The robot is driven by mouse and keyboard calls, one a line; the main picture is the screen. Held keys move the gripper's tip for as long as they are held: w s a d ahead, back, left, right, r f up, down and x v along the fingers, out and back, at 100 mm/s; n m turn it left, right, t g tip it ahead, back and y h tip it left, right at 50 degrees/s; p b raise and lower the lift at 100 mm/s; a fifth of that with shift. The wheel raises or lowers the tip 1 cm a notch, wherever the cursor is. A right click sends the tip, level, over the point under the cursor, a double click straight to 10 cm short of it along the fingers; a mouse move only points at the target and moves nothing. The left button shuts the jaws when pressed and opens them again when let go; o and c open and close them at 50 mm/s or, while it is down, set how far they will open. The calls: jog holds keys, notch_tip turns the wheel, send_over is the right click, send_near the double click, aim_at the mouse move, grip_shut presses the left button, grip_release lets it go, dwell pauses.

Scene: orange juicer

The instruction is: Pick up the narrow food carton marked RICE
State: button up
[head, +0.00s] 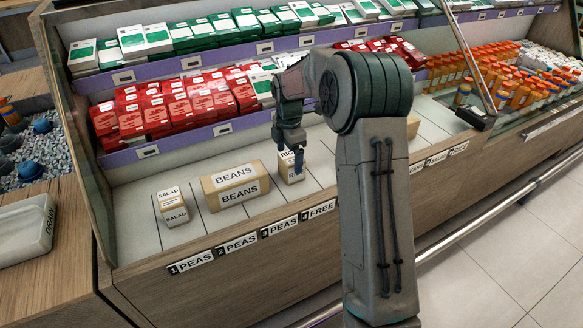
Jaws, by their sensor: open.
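The narrow RICE carton (292,179) is cream and tan with black lettering. It stands upright on the white lower shelf, to the right of the wide BEANS carton. My gripper (298,167) points down at the RICE carton, and its dark fingers cover part of the carton's top and front. The fingers are open. I cannot tell whether they touch the carton or straddle it.
The wide tan BEANS carton (235,186) stands close on the left, with a small SALAD carton (173,206) farther left. Red boxes (175,103) fill the shelf behind. Slot labels (238,243) line the front edge. Orange-capped jars (510,75) stand at the right.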

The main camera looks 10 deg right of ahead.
jog(key=f, duration=0.3)
jog(key=f+b, duration=0.1)
jog(key=f, duration=0.1)
jog(key=shift+d, duration=0.35)
jog(key=c, duration=1.1)
